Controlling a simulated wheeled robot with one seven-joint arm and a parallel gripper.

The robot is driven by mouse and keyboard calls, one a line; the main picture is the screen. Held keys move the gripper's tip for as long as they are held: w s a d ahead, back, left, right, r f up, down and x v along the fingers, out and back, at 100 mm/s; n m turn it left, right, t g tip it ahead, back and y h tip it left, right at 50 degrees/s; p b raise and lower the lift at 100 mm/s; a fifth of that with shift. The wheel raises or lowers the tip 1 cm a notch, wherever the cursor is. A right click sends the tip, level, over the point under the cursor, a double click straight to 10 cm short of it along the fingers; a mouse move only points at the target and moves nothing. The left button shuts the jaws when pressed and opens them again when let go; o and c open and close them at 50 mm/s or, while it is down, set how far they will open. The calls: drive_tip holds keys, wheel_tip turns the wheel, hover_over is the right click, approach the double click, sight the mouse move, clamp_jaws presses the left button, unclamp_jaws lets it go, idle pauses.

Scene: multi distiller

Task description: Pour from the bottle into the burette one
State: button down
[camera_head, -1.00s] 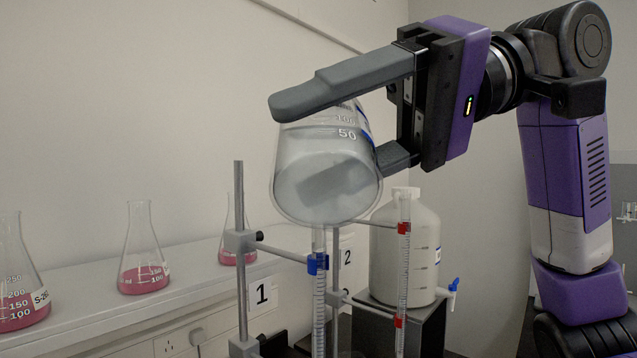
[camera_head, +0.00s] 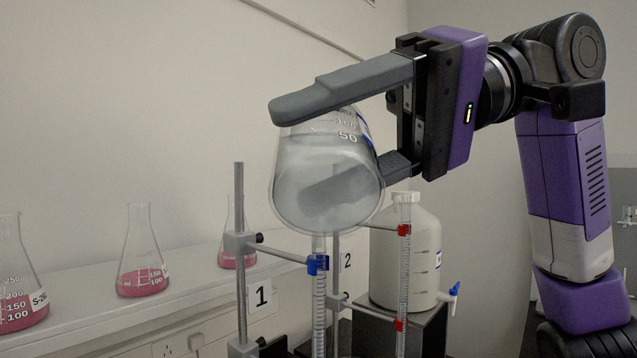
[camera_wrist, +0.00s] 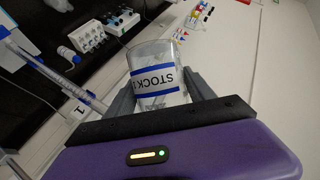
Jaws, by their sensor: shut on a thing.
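My gripper (camera_head: 290,155) is shut on a clear glass bottle (camera_head: 325,205), with one finger in front of it and the other seen through the glass. The bottle is tilted, with its rounded base toward the head camera and 50 and 100 marks above. Its mouth is hidden in the head view. In the wrist view the bottle (camera_wrist: 157,75) carries a blue-and-white STOCK label between the fingers. Burette one (camera_head: 319,295), with a blue clamp, stands below the bottle by the sign 1 (camera_head: 262,296). Its top end is hidden behind the bottle. I cannot see any stream.
A second burette (camera_head: 404,270) with red clamps stands to the right. Behind it a white carboy (camera_head: 425,275) with a blue tap sits on a dark stand. Flasks of pink liquid (camera_head: 142,280) line the left shelf (camera_head: 180,305). A grey stand rod (camera_head: 239,200) rises left of the bottle.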

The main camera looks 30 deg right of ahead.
drive_tip(key=shift+f+b, duration=0.25)
drive_tip(key=shift+b, duration=0.05)
idle(0.5)
drive_tip(key=shift+s+a+f+m+g+y+b, duration=0.1)
drive_tip(key=shift+s+f+m+g+y+b, duration=0.2)
drive_tip(key=shift+m+b, duration=0.35)
drive_tip(key=shift+s+a+f+m+g+y+b, duration=0.1)
drive_tip(key=shift+m+g+y+b, duration=0.25)
drive_tip(key=shift+m+b, duration=0.3)
idle(3.8)
drive_tip(key=shift+r+m+g+y+p, duration=0.3)
drive_tip(key=shift+r+m+p, duration=0.35)
drive_tip(key=shift+p, duration=0.3)
idle(1.3)
